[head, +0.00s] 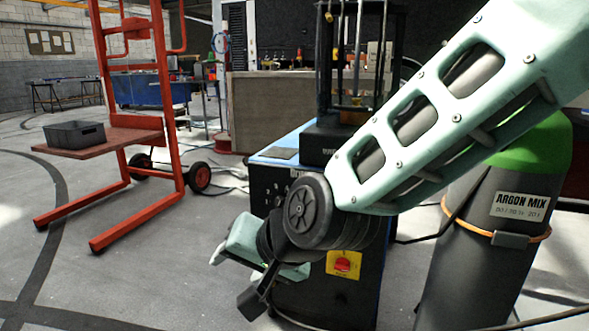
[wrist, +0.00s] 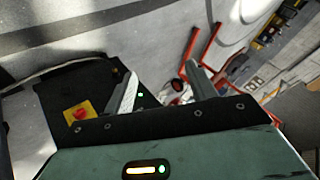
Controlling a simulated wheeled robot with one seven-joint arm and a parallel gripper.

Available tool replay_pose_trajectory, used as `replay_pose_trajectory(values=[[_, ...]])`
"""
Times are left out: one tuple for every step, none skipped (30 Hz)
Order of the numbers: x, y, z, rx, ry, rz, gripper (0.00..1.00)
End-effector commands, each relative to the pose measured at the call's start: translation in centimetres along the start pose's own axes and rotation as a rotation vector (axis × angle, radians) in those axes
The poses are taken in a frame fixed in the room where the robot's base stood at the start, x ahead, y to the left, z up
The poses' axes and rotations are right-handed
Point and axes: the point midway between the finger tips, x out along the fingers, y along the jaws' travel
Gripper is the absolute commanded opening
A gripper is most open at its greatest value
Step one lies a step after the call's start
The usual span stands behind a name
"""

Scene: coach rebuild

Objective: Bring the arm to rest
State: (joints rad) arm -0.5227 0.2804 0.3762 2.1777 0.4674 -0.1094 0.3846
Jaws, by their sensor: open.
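My arm reaches in from the upper right of the head view and bends down at a dark round joint. My gripper (head: 228,280) hangs low in front of the dark blue-topped machine (head: 285,155), partly hidden by my own wrist. In the wrist view my gripper (wrist: 165,82) has its two fingers well apart, with nothing between them. It is open and empty. The machine's red knob on a yellow plate (head: 344,264) is to the right of my gripper; it also shows in the wrist view at the left (wrist: 80,113).
A gas cylinder marked ARGON MIX (head: 455,250) stands close at the right, behind my arm. An orange-red lift trolley (head: 170,90) stands at the left with a grey bin (head: 75,134) on its shelf (head: 120,141). The grey floor at the lower left is clear.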

Motion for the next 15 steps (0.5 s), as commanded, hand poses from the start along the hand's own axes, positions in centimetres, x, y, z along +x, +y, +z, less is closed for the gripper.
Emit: replay_pose_trajectory(values=[[-2.6,1.9,1.7,-0.102,-0.076,0.052,0.56],[-3.9,3.2,2.8,-0.164,-0.127,0.085,0.56],[-5.5,4.9,4.3,-0.239,-0.192,0.126,0.56],[-6.7,6.1,5.3,-0.289,-0.237,0.155,0.56],[-7.8,7.3,6.1,-0.333,-0.28,0.182,0.56],[-9.3,8.8,7.2,-0.388,-0.334,0.216,0.56],[-10.3,9.8,8.0,-0.425,-0.373,0.24,0.56],[-11.3,10.9,8.7,-0.46,-0.409,0.263,0.56],[-12.7,12.2,9.5,-0.501,-0.457,0.293,0.56],[-13.7,13.2,10.1,-0.529,-0.49,0.314,0.56],[-14.6,14.1,10.7,-0.556,-0.523,0.334,0.56],[-15.9,15.3,11.4,-0.589,-0.568,0.361,0.56],[-16.9,16.1,11.9,-0.612,-0.599,0.381,0.56],[-17.9,17.0,12.4,-0.635,-0.632,0.4,0.56],[-19.1,17.7,12.8,-0.659,-0.668,0.421,0.56]])
